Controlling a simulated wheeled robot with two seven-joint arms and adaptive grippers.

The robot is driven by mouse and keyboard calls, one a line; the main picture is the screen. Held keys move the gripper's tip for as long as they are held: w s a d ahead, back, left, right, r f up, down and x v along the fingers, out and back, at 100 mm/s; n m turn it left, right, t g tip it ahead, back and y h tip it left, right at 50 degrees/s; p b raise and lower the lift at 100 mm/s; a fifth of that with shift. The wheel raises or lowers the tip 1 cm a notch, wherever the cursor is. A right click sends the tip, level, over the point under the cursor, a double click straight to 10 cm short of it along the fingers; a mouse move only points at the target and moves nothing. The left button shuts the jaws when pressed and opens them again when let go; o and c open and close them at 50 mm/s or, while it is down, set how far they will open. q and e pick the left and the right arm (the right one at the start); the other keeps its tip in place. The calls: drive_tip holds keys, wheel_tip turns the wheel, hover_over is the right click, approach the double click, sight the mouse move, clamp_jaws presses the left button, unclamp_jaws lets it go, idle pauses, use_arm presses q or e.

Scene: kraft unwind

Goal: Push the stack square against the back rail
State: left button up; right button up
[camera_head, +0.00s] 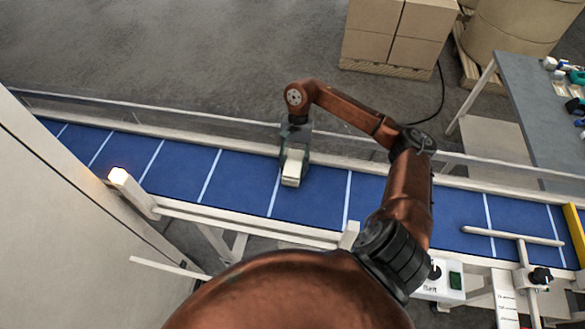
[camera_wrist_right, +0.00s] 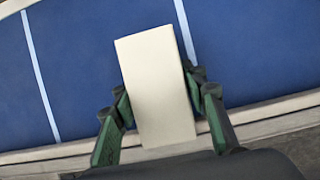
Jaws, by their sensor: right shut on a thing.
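The stack (camera_head: 291,172) is a pale cream block on the blue conveyor belt (camera_head: 240,180). My right gripper (camera_head: 294,158) comes over the back rail (camera_head: 220,142) and is shut on the stack. In the right wrist view the stack (camera_wrist_right: 158,88) sits between the two dark green fingers (camera_wrist_right: 158,95), one on each long side. The near end of the stack in that view overlaps the pale rail (camera_wrist_right: 70,152); whether they touch cannot be told. The stack's long sides run roughly across the belt, slightly tilted in the wrist view. My left gripper is not in view.
White lines cross the belt, which is otherwise clear nearby. A lit lamp post (camera_head: 118,176) and the front rail (camera_head: 250,224) line the near side. A white bar (camera_head: 512,236) and yellow end piece (camera_head: 575,235) stand at right. Cartons (camera_head: 395,30) and a grey table (camera_head: 535,95) are behind.

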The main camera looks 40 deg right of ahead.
drive_tip(key=shift+w+d+r+b, duration=0.1)
drive_tip(key=shift+b, duration=0.25)
idle(2.0)
drive_tip(key=shift+a+f+b, duration=0.2)
drive_tip(key=shift+b, duration=0.25)
idle(0.4)
drive_tip(key=shift+s, duration=0.2)
drive_tip(key=o, duration=1.2)
drive_tip(key=v, duration=1.2)
